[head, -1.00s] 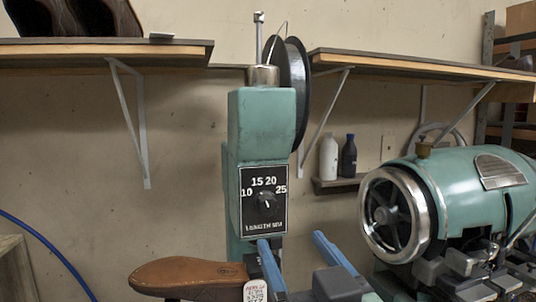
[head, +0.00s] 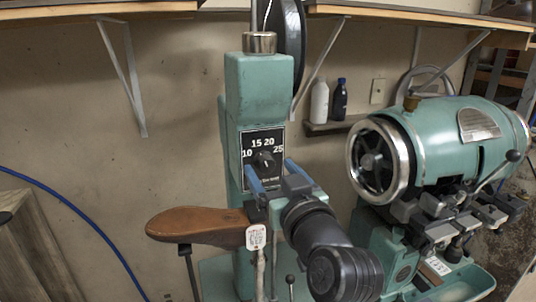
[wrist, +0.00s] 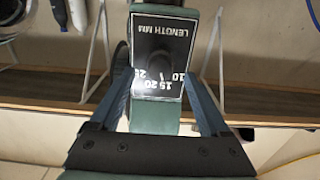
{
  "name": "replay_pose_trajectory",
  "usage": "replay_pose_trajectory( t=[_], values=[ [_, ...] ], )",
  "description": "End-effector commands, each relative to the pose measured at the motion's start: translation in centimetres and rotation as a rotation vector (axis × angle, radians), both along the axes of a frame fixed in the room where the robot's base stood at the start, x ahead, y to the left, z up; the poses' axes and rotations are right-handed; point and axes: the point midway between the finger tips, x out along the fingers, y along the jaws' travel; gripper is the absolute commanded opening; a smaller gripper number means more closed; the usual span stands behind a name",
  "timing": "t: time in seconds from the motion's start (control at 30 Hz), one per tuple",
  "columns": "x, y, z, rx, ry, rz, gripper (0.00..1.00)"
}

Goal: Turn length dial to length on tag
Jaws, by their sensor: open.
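The length dial (head: 264,160) is a black knob on a black plate marked 10, 15, 20, 25, on the front of the green machine column (head: 258,92). The wrist view shows the plate (wrist: 163,38) upside down, the knob dark and hard to make out. The knob's pointer is too small to read surely. My gripper (head: 270,173) is open in front of the dial, its two blue fingers apart at the plate's lower part. In the wrist view the fingers (wrist: 160,84) flank the plate. A white tag (head: 256,237) hangs by the brown sole; its writing is unreadable here.
The brown sole (head: 195,226) sits left of my arm on a post. A green motor with a handwheel (head: 380,160) stands at the right. Shelves (head: 90,12) run along the wall above, with two bottles (head: 319,102) on a small ledge.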

Motion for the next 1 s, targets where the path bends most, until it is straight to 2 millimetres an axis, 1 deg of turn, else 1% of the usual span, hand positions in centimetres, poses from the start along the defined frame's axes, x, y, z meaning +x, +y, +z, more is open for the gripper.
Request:
replay_pose_trajectory(
  t=[0.03, 0.1, 0.23, 0.57, 0.6, 0.67, 0.7, 0.87, 1.0],
  values=[
    [0.7, 0.3, 0.3, 0.000, 0.001, 0.002, 0.80],
    [1.4, 0.5, 0.3, -0.001, 0.000, 0.001, 0.80],
    [2.2, 0.7, 0.1, 0.000, 0.000, 0.000, 0.80],
    [2.5, 0.8, 0.0, -0.001, -0.001, 0.000, 0.80],
    [2.5, 0.8, 0.0, -0.001, -0.001, 0.000, 0.78],
    [2.5, 0.8, 0.0, -0.001, -0.001, 0.000, 0.67],
    [2.5, 0.8, 0.0, -0.001, -0.001, 0.000, 0.60],
    [2.5, 0.8, 0.0, -0.001, -0.001, 0.000, 0.31],
    [2.5, 0.8, 0.0, 0.000, -0.001, 0.000, 0.06]
  ],
)
